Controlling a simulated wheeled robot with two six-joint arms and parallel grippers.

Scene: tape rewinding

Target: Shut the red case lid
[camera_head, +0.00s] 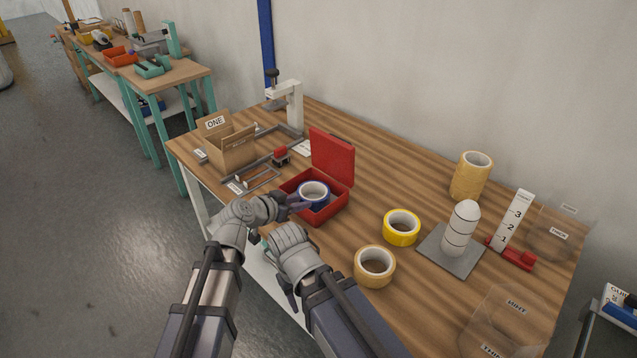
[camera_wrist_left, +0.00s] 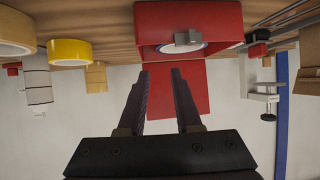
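The red case (camera_head: 322,211) sits on the wooden table, its lid (camera_head: 332,157) standing upright and open at the back. A blue tape roll (camera_head: 313,193) lies inside it. My left gripper (camera_head: 300,202) is at the front left of the case, near the tape roll. In the left wrist view its two fingers (camera_wrist_left: 162,75) are spread apart with nothing between them, and the red lid (camera_wrist_left: 207,88) shows behind them. That view shows the case (camera_wrist_left: 190,15) inverted, at the top. My right gripper (camera_head: 290,288) is low by the table's front edge, its fingers mostly hidden.
A cardboard box (camera_head: 232,150) and a metal frame stand left of the case. A yellow tape roll (camera_head: 401,228), a tan roll (camera_head: 375,267) and a grey plate (camera_head: 440,259) with a white post lie to the right. The table right behind the lid is clear.

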